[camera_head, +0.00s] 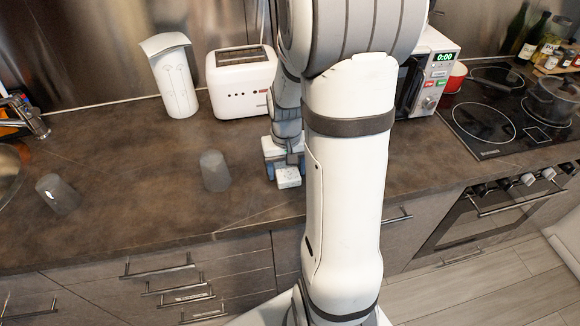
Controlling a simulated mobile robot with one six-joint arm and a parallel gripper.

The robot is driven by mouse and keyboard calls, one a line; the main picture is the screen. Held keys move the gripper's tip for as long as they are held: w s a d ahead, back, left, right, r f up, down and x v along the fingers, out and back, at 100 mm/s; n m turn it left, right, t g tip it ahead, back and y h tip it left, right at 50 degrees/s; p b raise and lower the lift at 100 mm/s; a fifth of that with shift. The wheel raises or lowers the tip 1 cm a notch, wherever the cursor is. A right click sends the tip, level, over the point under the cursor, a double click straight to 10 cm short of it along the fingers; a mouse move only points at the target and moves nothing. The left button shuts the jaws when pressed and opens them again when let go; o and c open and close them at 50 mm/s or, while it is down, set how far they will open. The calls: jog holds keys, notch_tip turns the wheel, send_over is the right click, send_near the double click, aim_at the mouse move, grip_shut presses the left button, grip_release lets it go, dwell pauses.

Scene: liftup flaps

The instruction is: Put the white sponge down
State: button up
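The white sponge (289,178) is a small pale block low over the countertop, in the middle of the head view. My gripper (285,170) points down at it, with a blue finger on either side, and appears shut on it. The sponge's near end sticks out toward the front edge. Its far part is hidden by my gripper. I cannot tell whether its underside touches the brown countertop (130,190).
A grey cup (214,171) stands left of my gripper, and another (57,194) is farther left. A microwave (436,72) and a stove (505,110) are right. Counter between the cups is clear.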

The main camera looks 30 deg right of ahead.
aim_at(287, 170)
jog(key=shift+o, duration=1)
notch_tip(287, 170, up, 12)
jog(key=s+a+r+n+t, duration=0.2)
jog(key=s+a+n, duration=0.1)
jog(key=s+a, duration=0.8)
jog(key=shift+s+r+t+p, duration=0.15)
jog(key=shift+r+t+p, duration=0.15)
jog(key=shift+p, duration=0.05)
jog(key=shift+c, duration=0.5)
